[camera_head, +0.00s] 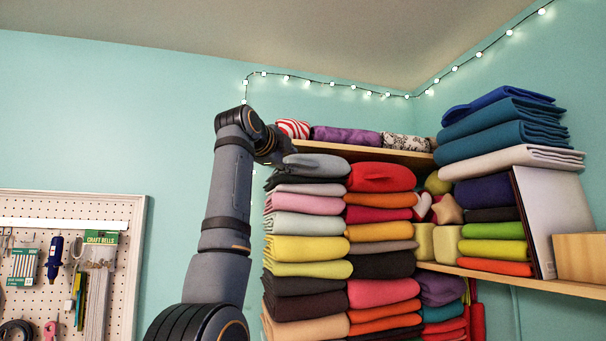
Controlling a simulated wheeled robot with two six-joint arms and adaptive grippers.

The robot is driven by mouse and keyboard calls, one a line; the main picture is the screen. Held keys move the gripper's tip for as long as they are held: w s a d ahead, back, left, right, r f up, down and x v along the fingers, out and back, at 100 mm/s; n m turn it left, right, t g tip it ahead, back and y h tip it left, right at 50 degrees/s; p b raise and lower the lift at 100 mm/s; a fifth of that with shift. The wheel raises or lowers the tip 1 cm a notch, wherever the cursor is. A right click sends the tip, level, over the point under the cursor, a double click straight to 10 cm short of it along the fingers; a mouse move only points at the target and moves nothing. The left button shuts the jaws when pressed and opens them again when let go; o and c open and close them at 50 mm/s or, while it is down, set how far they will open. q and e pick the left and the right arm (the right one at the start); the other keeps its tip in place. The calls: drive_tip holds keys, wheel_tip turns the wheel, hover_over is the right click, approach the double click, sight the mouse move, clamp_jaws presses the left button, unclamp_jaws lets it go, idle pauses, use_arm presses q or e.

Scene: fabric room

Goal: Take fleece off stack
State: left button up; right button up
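Folded fleece is piled in two tall stacks side by side. The left stack (305,226) has a light grey fleece (318,166) at its top, with black, pink, yellow and dark layers below. The right stack (380,235) has a red fleece (385,178) on top, with a raised fold. My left arm reaches up from the bottom, and my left gripper (290,152) is at the upper left edge of the left stack, close to the grey fleece. Its fingers are dark and small here, and I cannot tell whether they touch the fleece. My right gripper is out of view.
A wooden shelf (340,149) with rolled fabrics runs just above the stacks. To the right, a shelf (480,270) holds more folded fabric, cushions, a white board (548,215) and a wooden box (582,258). A pegboard (120,270) with tools hangs at left.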

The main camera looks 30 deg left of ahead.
sight(296, 161)
use_arm(q)
drive_tip(key=p+x, duration=0.2)
drive_tip(key=x, duration=0.1)
drive_tip(key=p+x, duration=0.2)
drive_tip(key=shift+d+r, duration=0.2)
drive_tip(key=shift+d, duration=0.1)
drive_tip(key=shift+w+a+f, duration=0.1)
drive_tip(key=shift+w+f, duration=0.05)
drive_tip(key=shift+f, duration=0.05)
drive_tip(key=shift+s+r, duration=0.15)
drive_tip(key=shift+s, duration=0.2)
drive_tip(key=c, duration=0.6)
clamp_jaws()
drive_tip(key=shift+w, duration=0.15)
